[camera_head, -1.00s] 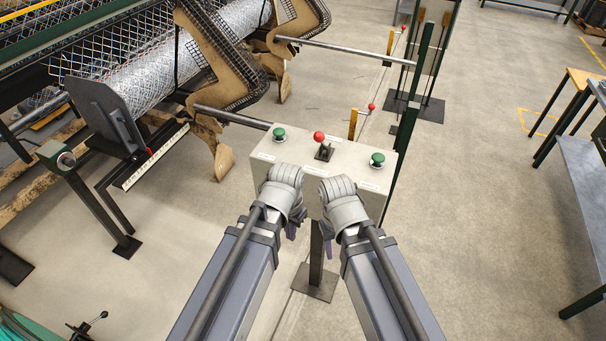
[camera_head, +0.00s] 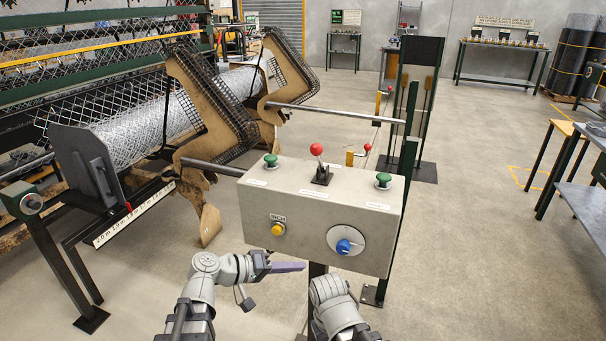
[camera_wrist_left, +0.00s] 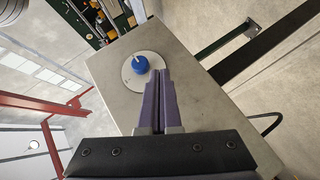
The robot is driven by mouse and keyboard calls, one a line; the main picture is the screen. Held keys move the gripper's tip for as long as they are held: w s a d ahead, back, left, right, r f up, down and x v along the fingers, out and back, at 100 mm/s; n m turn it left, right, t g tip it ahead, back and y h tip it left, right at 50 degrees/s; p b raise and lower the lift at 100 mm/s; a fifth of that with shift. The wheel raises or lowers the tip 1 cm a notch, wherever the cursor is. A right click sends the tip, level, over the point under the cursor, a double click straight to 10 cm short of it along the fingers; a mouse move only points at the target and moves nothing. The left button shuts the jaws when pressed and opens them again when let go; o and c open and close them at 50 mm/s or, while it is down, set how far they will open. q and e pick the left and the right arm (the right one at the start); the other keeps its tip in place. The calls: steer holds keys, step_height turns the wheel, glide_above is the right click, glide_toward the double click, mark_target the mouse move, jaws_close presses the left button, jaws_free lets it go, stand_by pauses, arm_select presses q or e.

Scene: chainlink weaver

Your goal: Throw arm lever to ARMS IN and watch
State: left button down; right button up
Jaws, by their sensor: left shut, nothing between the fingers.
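The lever with a red ball knob (camera_head: 317,150) stands roughly upright from a black base on top of the grey control box (camera_head: 300,205). The tan winding arms (camera_head: 207,95) with dark mesh edges stand behind and left, beside the mesh roll (camera_head: 150,125). My left gripper (camera_head: 303,266) is shut and empty, low in front of the box and below the yellow button. Its purple fingers also show closed in the left wrist view (camera_wrist_left: 160,76), with the box face and blue knob (camera_wrist_left: 139,64) beyond. My right wrist shows below the box, but its fingers are hidden.
Green buttons (camera_head: 270,160) (camera_head: 383,180) flank the lever. A yellow button (camera_head: 278,229) and blue rotary knob (camera_head: 344,247) are on the front face. A smaller red-knobbed lever (camera_head: 367,148) with a yellow bracket stands behind. Open floor lies to the right.

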arm_select(q)
step_height(320, 180, up, 8)
steer(key=w+a+n+t+h, duration=0.2)
steer(key=w+t+h, duration=0.1)
steer(key=t, duration=0.1)
steer(key=n+t+h, duration=0.1)
steer(key=n+t, duration=0.2)
steer(key=t, duration=0.3)
glide_toward(312, 153)
steer(key=p+x, duration=0.5)
steer(key=shift+w+r, duration=0.15)
steer(key=shift+p+x, duration=0.35)
steer(key=shift+x, duration=0.4)
steer(key=shift+d, duration=0.1)
